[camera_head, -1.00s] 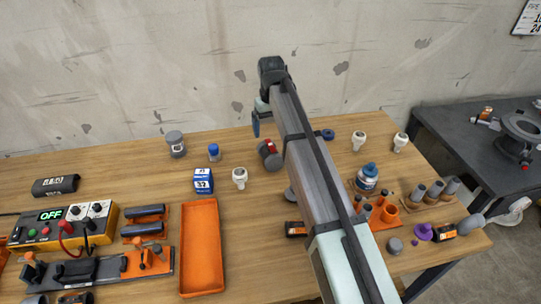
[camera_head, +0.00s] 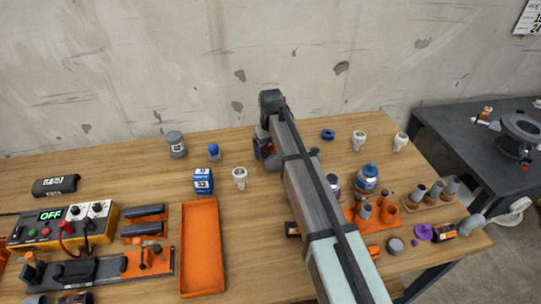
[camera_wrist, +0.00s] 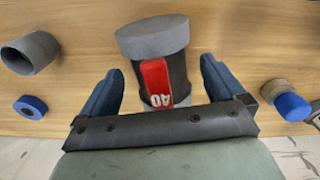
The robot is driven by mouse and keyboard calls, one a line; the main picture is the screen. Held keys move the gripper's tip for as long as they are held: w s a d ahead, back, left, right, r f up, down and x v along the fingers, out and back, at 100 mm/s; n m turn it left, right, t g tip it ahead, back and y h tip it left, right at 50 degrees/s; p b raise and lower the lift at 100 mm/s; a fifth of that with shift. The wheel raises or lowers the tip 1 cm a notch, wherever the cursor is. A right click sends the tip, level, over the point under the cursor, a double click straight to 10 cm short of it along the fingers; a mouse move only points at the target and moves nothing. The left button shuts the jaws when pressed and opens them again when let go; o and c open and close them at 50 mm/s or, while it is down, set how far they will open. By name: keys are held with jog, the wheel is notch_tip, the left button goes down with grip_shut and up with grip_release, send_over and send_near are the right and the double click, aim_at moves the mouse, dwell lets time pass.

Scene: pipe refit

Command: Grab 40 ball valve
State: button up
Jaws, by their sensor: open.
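The ball valve is a dark grey body with lighter grey end and a red handle marked 40; in the wrist view the 40 ball valve (camera_wrist: 156,62) sits between the blue fingers of my gripper (camera_wrist: 163,88). The fingers are open, with a gap on each side of the valve. In the head view my arm hides most of the valve; a bit of red shows at the valve (camera_head: 269,147) beside my wrist.
A grey pipe piece (camera_wrist: 32,53) and a blue ring (camera_wrist: 31,107) lie left in the wrist view. A blue-capped item (camera_wrist: 288,99) is at right. In the head view, a white fitting (camera_head: 240,178), a blue box (camera_head: 203,180) and an orange tray (camera_head: 201,245) stand left of my arm.

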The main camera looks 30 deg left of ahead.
jog(key=shift+f, duration=1.6)
jog(key=shift+c, duration=0.3)
jog(key=c, duration=1.1)
jog(key=shift+r, duration=0.1)
